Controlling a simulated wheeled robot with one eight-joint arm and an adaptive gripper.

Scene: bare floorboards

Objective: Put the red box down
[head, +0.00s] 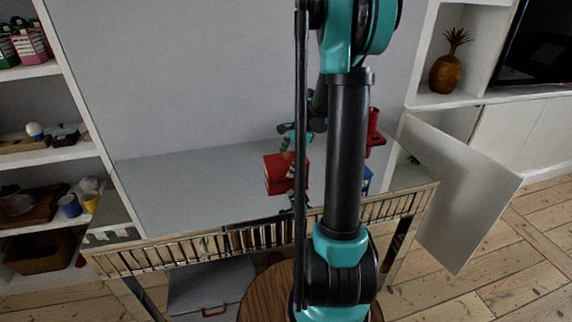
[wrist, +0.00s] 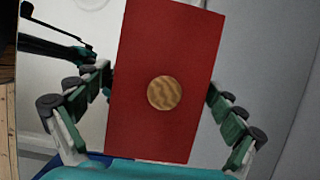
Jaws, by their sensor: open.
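The red box (head: 280,174) is on the reflective grey table (head: 185,185) in the head view, apparently resting on its top. My gripper (head: 288,148) is just above and beside it, partly hidden behind my arm. In the wrist view the red box (wrist: 150,45) fills the middle, slightly tilted, with a round wood-grained disc (wrist: 165,92) on its face. The fingers of my gripper (wrist: 158,80) stand spread on either side of the box. Gaps show along at least part of both sides. Whether a finger touches it farther down I cannot tell.
A red cup-like object (head: 375,128) and a blue object (head: 366,180) are right of my arm, partly hidden. White shelves (head: 48,145) with several items stand left. A white panel (head: 455,190) stands right of the table. The table's left part is clear.

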